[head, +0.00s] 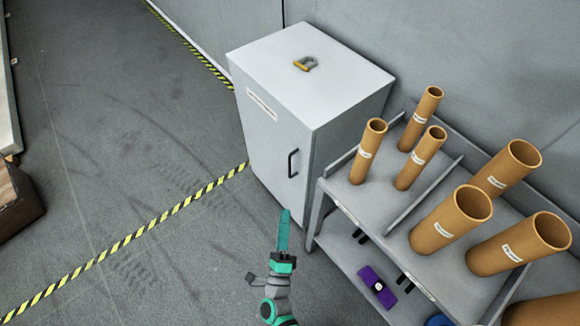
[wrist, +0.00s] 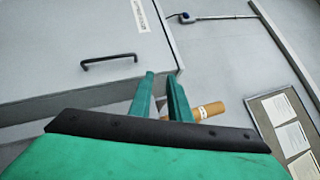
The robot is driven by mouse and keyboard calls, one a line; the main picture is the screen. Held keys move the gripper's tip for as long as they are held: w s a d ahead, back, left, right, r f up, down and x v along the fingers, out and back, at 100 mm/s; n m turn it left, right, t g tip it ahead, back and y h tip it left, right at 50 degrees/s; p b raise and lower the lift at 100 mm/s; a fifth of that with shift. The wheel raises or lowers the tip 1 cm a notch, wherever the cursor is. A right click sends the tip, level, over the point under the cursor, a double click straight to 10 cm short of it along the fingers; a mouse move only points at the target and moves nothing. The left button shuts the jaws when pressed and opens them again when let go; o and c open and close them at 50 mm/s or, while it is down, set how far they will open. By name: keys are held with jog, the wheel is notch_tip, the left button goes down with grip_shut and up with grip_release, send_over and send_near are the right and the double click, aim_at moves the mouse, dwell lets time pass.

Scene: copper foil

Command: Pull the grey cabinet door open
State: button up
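The grey cabinet (head: 320,85) stands against the wall, and its door (head: 262,145) looks closed. The door has a white label (head: 262,104) near its top and a dark bar handle (head: 293,163) near its right edge. In the wrist view the handle (wrist: 110,60) lies across the grey door (wrist: 60,35), up and left of my fingers. My gripper (head: 284,218) is in front of the cabinet, below the handle in the head view and apart from it. In the wrist view my gripper's green fingers (wrist: 161,76) show a gap with nothing held between them.
A grey shelf unit (head: 395,195) with several cardboard tubes (head: 453,218) stands close right of the cabinet. A purple item (head: 377,286) lies on its lower shelf. A padlock-like object (head: 305,63) lies on the cabinet top. The floor (head: 130,130) left is clear, crossed by yellow-black tape (head: 150,226).

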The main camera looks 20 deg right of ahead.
jog(key=w+d+f+m+g+h, duration=0.1)
jog(key=w+f+m+g+h, duration=0.15)
jog(key=w+m, duration=0.4)
jog(key=w+d+f+m+g+h, duration=0.1)
jog(key=w+f+m+g+h, duration=0.15)
jog(key=w+m, duration=0.35)
jog(key=m+g+h, duration=0.2)
jog(key=m+g, duration=0.3)
jog(key=m, duration=0.5)
send_over(290, 177)
jog(key=f, duration=0.2)
jog(key=shift+w+f, duration=0.3)
jog(key=shift+f, duration=0.1)
grip_shut()
